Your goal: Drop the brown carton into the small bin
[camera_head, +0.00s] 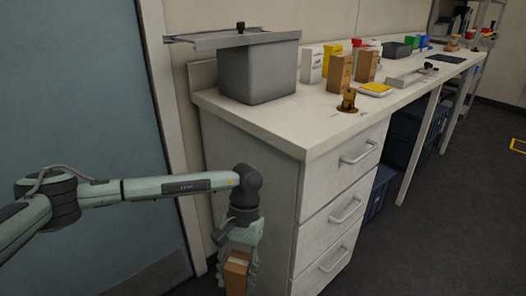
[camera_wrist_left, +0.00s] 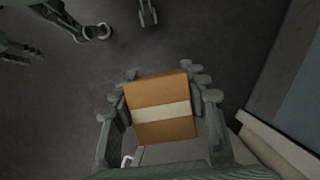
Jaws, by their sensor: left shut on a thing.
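The brown carton (camera_head: 236,276) is held in my left gripper (camera_head: 239,262), low in front of the bench's left end. The gripper points down and its fingers are shut on the carton's sides. In the left wrist view the carton (camera_wrist_left: 158,92) shows as a brown box with a pale band, slightly tilted between the fingers, with dark floor behind it. I cannot make out a small bin for certain in either view.
A white bench (camera_head: 300,133) with drawers (camera_head: 335,200) stands right of my left gripper. It carries a grey lidded tub (camera_head: 258,72), brown cartons (camera_head: 339,73), a yellow-topped device (camera_head: 376,89) and a dark tray (camera_head: 397,50). A blue-grey door (camera_head: 75,100) is at left. Floor at right is free.

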